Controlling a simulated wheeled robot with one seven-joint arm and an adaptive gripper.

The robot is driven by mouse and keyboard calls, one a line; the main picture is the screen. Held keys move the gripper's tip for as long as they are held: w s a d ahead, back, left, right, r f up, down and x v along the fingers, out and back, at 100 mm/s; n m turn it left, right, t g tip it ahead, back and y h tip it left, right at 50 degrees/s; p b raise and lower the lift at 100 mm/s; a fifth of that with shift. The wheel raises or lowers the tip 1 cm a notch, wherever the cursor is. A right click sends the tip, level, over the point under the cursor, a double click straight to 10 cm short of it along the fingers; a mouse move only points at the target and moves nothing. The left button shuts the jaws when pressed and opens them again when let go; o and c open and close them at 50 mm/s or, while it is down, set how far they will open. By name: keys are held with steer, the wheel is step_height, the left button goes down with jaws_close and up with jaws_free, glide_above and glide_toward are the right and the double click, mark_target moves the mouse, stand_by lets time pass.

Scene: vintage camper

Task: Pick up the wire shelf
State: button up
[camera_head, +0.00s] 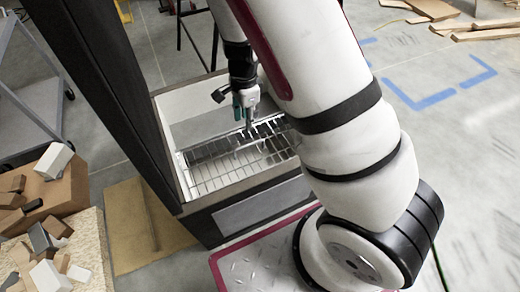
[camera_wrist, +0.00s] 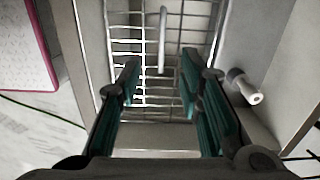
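The wire shelf (camera_head: 213,180) is a silver metal grid lying inside an open-topped, light-lined box (camera_head: 255,208). In the wrist view, the wire shelf (camera_wrist: 125,33) spans most of the space ahead of the fingers. A pale raised bar (camera_wrist: 162,40) stands out along its middle. My gripper (camera_head: 246,122) points down into the box, above the grid's far part. In the wrist view, my gripper (camera_wrist: 159,72) is open, its teal-padded fingers apart with nothing held between them. Whether the fingertips touch the wires cannot be told. My arm hides the grid's right end in the head view.
The box walls stand close around the fingers. A small white cylindrical fitting (camera_wrist: 245,88) is at the right wall. A tall dark panel (camera_head: 105,90) rises left of the box. Wood blocks (camera_head: 45,190) lie at far left. Open floor (camera_head: 475,150) lies to the right.

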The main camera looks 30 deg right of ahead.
steer(key=d+f, duration=0.1)
steer(key=f, duration=0.1)
steer(key=b, duration=0.4)
glide_above(249, 145)
steer(key=shift+m, duration=0.3)
steer(key=f, duration=0.7)
steer(key=shift+d, duration=0.35)
steer(key=shift+w+a+f+b, duration=0.1)
steer(key=shift+a+f+b, duration=0.1)
steer(key=shift+f+b, duration=1)
steer(key=shift+w+a+f+b, duration=0.15)
steer(key=shift+f+b, duration=0.4)
steer(key=shift+f, duration=1.25)
steer(key=shift+s, duration=0.1)
jaws_close()
